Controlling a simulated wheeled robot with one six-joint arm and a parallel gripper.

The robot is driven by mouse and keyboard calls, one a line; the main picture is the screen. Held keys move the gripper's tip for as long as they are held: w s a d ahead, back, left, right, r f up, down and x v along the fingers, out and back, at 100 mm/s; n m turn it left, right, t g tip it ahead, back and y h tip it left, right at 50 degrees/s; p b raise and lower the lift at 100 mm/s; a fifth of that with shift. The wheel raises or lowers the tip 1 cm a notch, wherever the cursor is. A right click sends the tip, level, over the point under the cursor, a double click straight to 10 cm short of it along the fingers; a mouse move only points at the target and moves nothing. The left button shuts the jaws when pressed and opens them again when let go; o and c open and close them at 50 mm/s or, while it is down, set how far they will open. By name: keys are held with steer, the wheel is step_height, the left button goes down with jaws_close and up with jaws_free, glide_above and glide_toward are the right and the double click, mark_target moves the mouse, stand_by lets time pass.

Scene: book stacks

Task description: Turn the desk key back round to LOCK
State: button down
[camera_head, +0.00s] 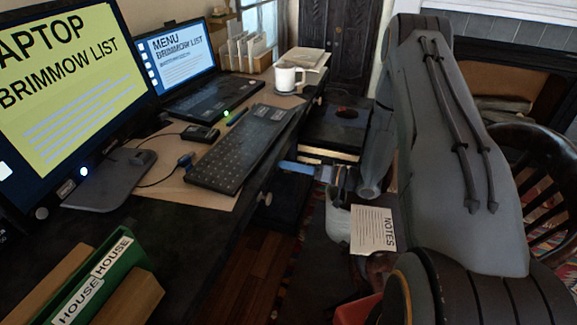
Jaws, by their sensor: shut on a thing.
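My gripper (311,172) reaches in from the right at the front of the dark desk (205,215), just below its edge. Its jaws are small in the picture and seen from behind and the side. A blue strip shows at the jaws, close to the desk front; I cannot tell whether it is part of the gripper. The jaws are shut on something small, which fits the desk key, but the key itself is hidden. No LOCK mark can be read, so the key's angle cannot be told.
A round knob (265,198) sticks out of the desk front. A keyboard (240,150), a laptop (205,100), a monitor (70,90) and a white mug (288,77) stand on the desk. A NOTES sheet (373,229) is below my gripper. A dark chair (525,165) stands right.

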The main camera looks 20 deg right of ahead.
steer(key=c, duration=1.9)
jaws_free()
steer(key=v, duration=0.8)
steer(key=shift+b, duration=0.35)
steer(key=shift+w+a, duration=0.1)
